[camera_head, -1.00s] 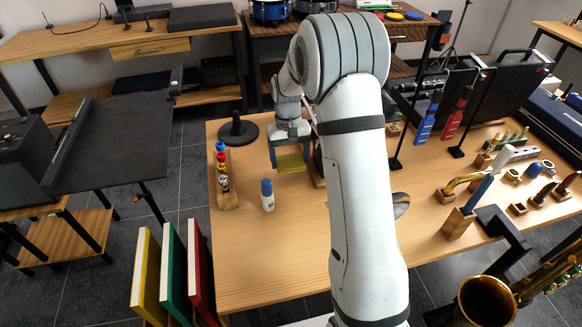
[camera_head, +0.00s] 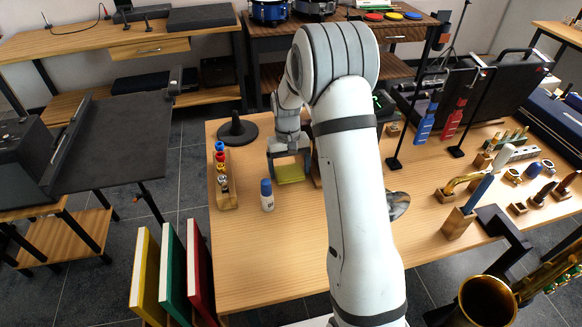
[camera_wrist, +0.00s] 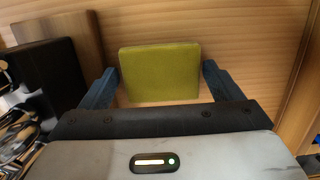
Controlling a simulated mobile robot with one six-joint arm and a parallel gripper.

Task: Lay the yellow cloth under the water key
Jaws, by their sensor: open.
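The yellow cloth (camera_head: 290,174) is a small, flat, olive-yellow square by the left part of the wooden table, right of the blue-capped bottle. It also shows in the wrist view (camera_wrist: 160,75), flat and square-edged. My gripper (camera_head: 289,166) points down at it, open, with one finger on each side of the cloth. In the wrist view a gap shows between the cloth and each finger of my gripper (camera_wrist: 160,72). Whether the cloth rests fully on the table is hard to tell. I cannot make out the water key; my arm hides part of the table.
A blue-capped white bottle (camera_head: 267,195) stands just left of my gripper. A brass bell (camera_head: 487,303) is at the lower right. The front left tabletop is clear.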

